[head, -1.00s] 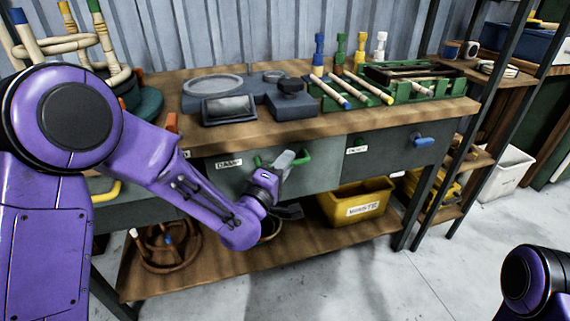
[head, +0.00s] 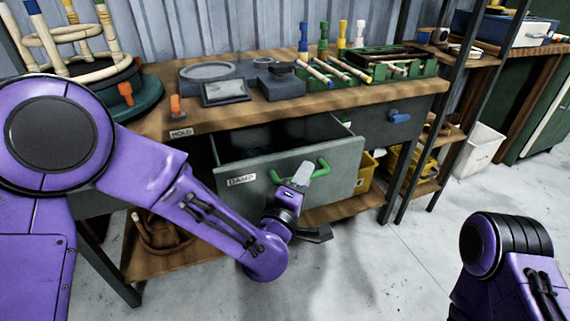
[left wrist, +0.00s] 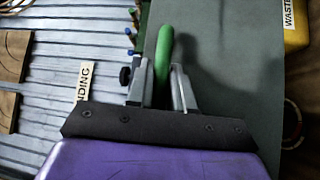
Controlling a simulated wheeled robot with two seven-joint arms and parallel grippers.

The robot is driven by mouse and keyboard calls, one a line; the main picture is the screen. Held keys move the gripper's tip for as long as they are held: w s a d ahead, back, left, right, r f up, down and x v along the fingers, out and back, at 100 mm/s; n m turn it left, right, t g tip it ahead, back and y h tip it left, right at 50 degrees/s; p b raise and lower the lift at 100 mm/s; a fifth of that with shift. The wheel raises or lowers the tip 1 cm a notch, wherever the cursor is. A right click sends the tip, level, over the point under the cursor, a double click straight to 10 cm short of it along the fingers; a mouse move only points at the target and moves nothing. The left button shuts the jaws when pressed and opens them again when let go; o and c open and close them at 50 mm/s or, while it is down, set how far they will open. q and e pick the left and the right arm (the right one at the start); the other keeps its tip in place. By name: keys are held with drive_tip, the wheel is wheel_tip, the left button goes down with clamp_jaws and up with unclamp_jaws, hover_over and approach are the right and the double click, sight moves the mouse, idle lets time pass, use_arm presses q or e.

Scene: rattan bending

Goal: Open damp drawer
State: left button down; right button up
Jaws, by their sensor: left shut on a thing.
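The damp drawer (head: 262,188) is a grey-green drawer with a white label reading DAMP, pulled well out from the workbench. Its inside (head: 285,137) shows dark. Its green handle (head: 321,168) is on the front face. My left gripper (head: 300,174) is shut on this handle; in the left wrist view the green handle (left wrist: 164,58) stands between the two fingers (left wrist: 160,88). My right arm shows at the lower right of the head view, but its gripper is out of frame.
The workbench top (head: 215,118) carries a grey fixture (head: 226,92) and a green rack with sticks (head: 385,72). A drawer with a blue handle (head: 400,117) is shut at right. A yellow bin (head: 366,172) stands under the bench. The floor in front is clear.

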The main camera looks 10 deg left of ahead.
use_arm(q)
drive_tip(key=shift+s+d, duration=0.45)
drive_tip(key=shift+s, duration=0.4)
drive_tip(key=shift+s+d, duration=0.45)
drive_tip(key=shift+s, duration=0.4)
use_arm(e)
drive_tip(key=shift+f, duration=0.1)
use_arm(q)
drive_tip(key=c, duration=1.1)
unclamp_jaws()
